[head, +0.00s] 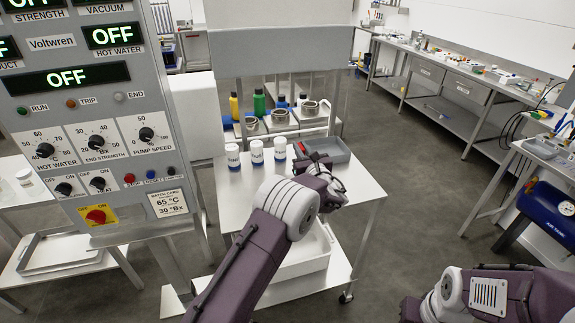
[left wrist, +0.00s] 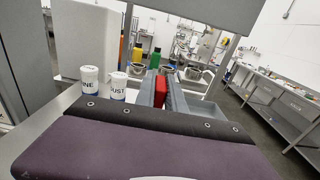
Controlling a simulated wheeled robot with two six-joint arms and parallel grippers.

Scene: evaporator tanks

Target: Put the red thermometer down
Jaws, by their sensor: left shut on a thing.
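My left gripper (head: 312,160) reaches over the small steel table, at the front left of a grey tray (head: 335,150). In the left wrist view, its grey fingers (left wrist: 164,90) are shut on the red thermometer (left wrist: 160,90). Only a red block-like part of the thermometer shows between the fingers. In the head view a small bit of red (head: 304,148) shows just beyond the gripper; the rest is hidden by my gripper and wrist. I cannot tell whether the thermometer touches the table. My right arm is at the bottom right; its gripper is out of view.
Three white labelled jars (head: 256,151) stand left of the gripper. Steel pots (head: 280,117) and coloured bottles (head: 259,102) are behind. The control panel (head: 95,110) rises on the left. Bare tabletop (head: 362,190) shows at right.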

